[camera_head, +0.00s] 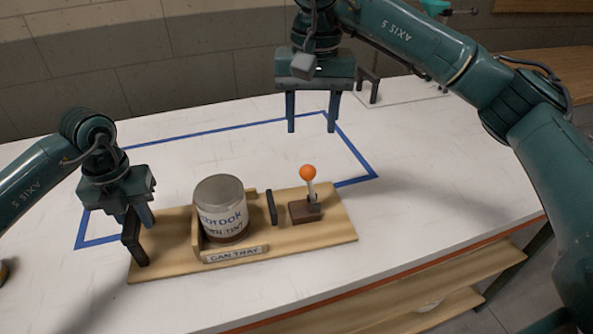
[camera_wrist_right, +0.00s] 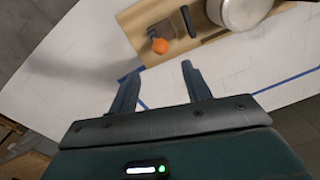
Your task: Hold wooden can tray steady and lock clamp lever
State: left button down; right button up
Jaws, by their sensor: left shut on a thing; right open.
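The wooden can tray (camera_head: 300,240) sits on the white table, partly over the blue taped outline. A labelled can (camera_head: 222,208) stands upright in its holder. The clamp lever (camera_head: 310,187) has an orange knob and stands nearly upright on a dark block, at the right of the tray. A dark pad (camera_head: 271,207) stands between can and lever. My left gripper (camera_head: 140,222) is shut on the dark handle (camera_head: 131,240) at the tray's left end. My right gripper (camera_head: 311,125) is open and empty, above and behind the lever. The right wrist view shows the orange knob (camera_wrist_right: 160,46) beyond its open fingers (camera_wrist_right: 161,85).
Blue tape (camera_head: 240,124) marks a rectangle on the white table (camera_head: 400,150). A dark bracket-like fixture (camera_head: 369,85) stands at the back right. The table right of the tray is clear. A wooden shelf (camera_head: 440,285) lies below the front edge.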

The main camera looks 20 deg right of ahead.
aim_at(308, 166)
notch_tip(308, 166, down, 12)
jog(key=shift+a, duration=0.15)
dwell(0.3)
grip_shut()
dwell(0.5)
